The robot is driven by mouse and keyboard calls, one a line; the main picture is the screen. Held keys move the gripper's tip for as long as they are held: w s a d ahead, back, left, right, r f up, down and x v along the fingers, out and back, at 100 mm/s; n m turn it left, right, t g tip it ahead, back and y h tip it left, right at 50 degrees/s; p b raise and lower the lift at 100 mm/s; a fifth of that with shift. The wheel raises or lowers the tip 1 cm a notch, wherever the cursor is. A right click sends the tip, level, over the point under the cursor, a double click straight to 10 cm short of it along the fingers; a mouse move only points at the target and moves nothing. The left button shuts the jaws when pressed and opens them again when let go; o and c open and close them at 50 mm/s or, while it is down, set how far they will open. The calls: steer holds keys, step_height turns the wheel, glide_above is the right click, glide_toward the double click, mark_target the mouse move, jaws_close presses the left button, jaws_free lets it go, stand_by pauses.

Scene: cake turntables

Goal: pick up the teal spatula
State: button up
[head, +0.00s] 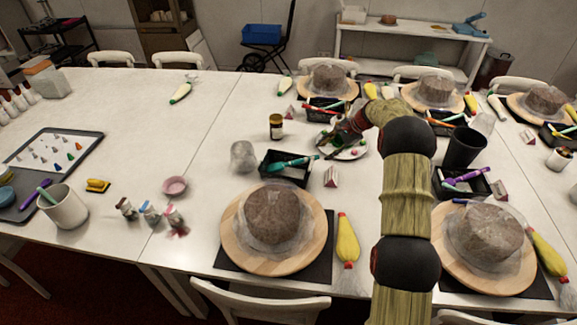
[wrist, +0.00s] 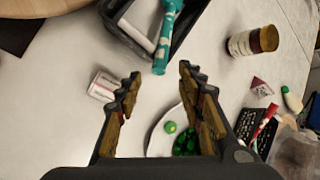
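The teal spatula (head: 288,163) lies in a black tray (head: 265,173) near the middle of the table, its handle sticking out over the tray's right side. In the wrist view its speckled teal handle (wrist: 167,38) points down toward my gripper (wrist: 160,76), and its end shows just beyond the gap between the fingertips. The tray's dark wall (wrist: 188,32) also shows there. My gripper is open, with nothing between its fingers. In the head view my gripper (head: 328,143) is to the right of the spatula, above a white plate (head: 354,153). The spatula's far end is cut off in the wrist view.
A dark jar (head: 276,127) stands behind the tray, a clear container (head: 243,156) left of it. A small red-and-white carton (head: 330,177) is to its right. A cake on a wooden turntable (head: 240,250) is in front. The table's left-centre is mostly clear.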

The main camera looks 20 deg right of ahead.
mark_target(318, 156)
steer(key=b+x, duration=0.1)
steer(key=x, duration=0.4)
steer(key=shift+f+b, duration=0.2)
steer(key=shift+b, duration=0.2)
steer(key=c, duration=0.3)
jaws_close()
